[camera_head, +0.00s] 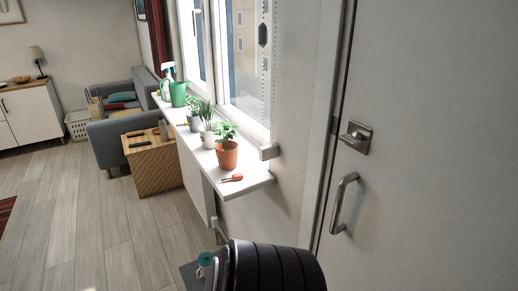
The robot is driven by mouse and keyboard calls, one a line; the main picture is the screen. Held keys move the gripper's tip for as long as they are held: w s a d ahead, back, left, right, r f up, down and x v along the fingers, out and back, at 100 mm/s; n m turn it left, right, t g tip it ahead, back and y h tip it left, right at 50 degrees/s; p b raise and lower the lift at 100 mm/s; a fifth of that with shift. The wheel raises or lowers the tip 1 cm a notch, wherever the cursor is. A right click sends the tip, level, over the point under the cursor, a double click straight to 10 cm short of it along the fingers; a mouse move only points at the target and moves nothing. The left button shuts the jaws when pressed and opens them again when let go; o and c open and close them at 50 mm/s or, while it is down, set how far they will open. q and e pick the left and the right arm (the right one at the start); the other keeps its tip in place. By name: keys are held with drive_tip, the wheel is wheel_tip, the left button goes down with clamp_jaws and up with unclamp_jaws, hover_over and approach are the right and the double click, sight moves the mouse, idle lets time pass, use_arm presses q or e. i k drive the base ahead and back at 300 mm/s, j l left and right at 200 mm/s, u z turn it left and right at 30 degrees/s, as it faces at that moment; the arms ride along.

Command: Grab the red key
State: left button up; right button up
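The red key (231,178) is a small, red, thin object lying on the near end of the white windowsill (257,182), just in front of a terracotta pot. It is too small to make out its exact shape. Part of my arm, dark and banded, shows at the bottom middle, below and nearer than the sill. Grey parts beside it may belong to my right gripper, but its fingertips cannot be made out. Nothing of mine touches the red key. My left gripper is not in view.
Potted plants (227,152) and a green watering can (178,94) line the sill behind the key. A grey door (430,150) with a handle (343,203) stands close on the right. A wooden box table (152,165) stands left; the floor (110,245) there is clear.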

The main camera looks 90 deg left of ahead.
sight(238, 176)
drive_tip(key=k+u, duration=0.1)
drive_tip(key=u, duration=2.8)
